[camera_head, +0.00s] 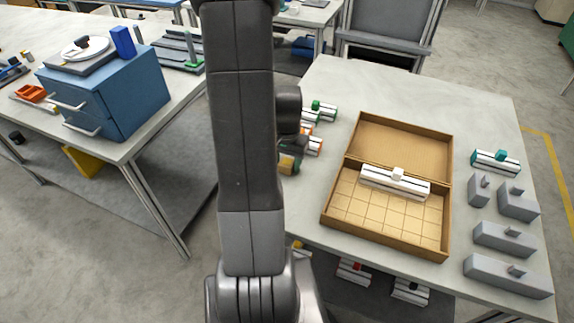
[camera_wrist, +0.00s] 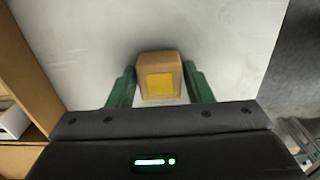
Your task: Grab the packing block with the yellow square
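The packing block with the yellow square is a tan block (camera_wrist: 160,57) with a yellow square (camera_wrist: 160,84) on the face towards the wrist camera. In the wrist view it sits between the two green fingers of my gripper (camera_wrist: 160,85). A narrow gap seems to show between the block and each finger, so the gripper looks open around it. In the head view the block (camera_head: 288,163) shows at the left edge of the right table, just right of my arm.
An open cardboard box (camera_head: 386,232) holding a white-and-grey part (camera_head: 378,182) stands on the right table (camera_head: 420,88). Grey blocks (camera_head: 505,236) line the table's right side. Parts with green (camera_head: 321,108) and orange ends lie close behind the gripper.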

